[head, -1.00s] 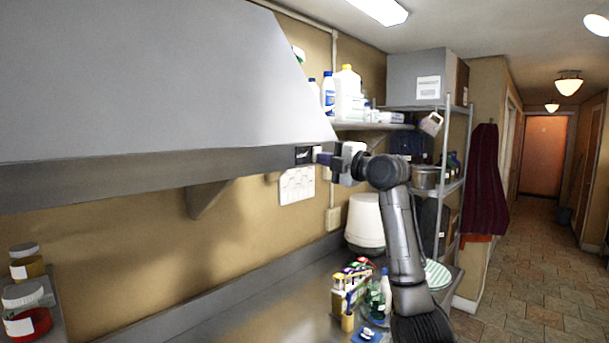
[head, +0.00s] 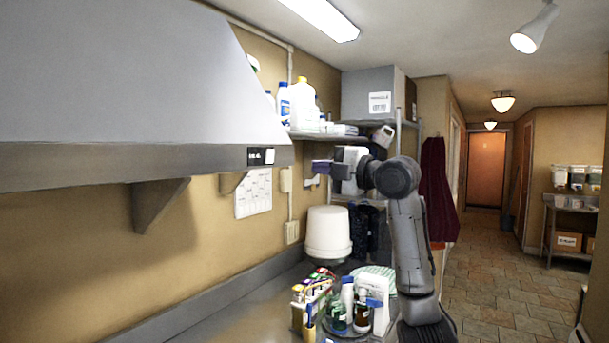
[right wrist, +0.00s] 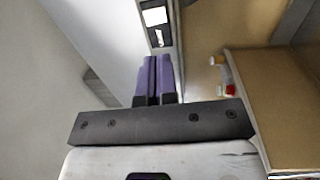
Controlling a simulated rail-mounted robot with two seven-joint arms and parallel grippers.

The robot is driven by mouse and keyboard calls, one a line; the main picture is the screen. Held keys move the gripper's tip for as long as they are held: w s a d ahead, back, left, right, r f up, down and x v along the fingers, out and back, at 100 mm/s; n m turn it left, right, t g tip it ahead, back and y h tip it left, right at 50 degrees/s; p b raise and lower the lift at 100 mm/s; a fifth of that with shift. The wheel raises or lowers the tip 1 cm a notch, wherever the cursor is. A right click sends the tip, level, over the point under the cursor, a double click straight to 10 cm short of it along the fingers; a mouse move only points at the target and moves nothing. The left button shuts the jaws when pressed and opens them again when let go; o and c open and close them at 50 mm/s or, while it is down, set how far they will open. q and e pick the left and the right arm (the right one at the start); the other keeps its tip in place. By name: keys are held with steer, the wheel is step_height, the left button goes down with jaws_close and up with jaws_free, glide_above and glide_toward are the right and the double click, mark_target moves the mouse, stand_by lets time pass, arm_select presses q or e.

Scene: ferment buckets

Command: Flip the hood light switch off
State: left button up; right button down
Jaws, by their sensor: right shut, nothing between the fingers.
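The hood light switch (head: 269,156) is a white rocker on a small dark labelled plate (head: 254,157). The plate sits on the front lip of the grey range hood (head: 120,160), near the lip's right end. My right gripper (head: 318,165) is right of the hood's end, apart from the switch, with its fingers pointing left. In the right wrist view the purple fingers (right wrist: 153,62) are together and empty, just short of the plate, and the white rocker (right wrist: 155,17) lies beyond their tips. I cannot tell the rocker's on or off position. My left gripper is not in view.
A shelf with bottles (head: 300,105) and a large grey box (head: 368,95) stand behind my right arm. Below are a white bucket (head: 328,232) and a counter (head: 255,310) with small bottles. The hallway floor (head: 500,270) at right is clear.

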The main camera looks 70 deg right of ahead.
steer(key=shift+v, duration=1.05)
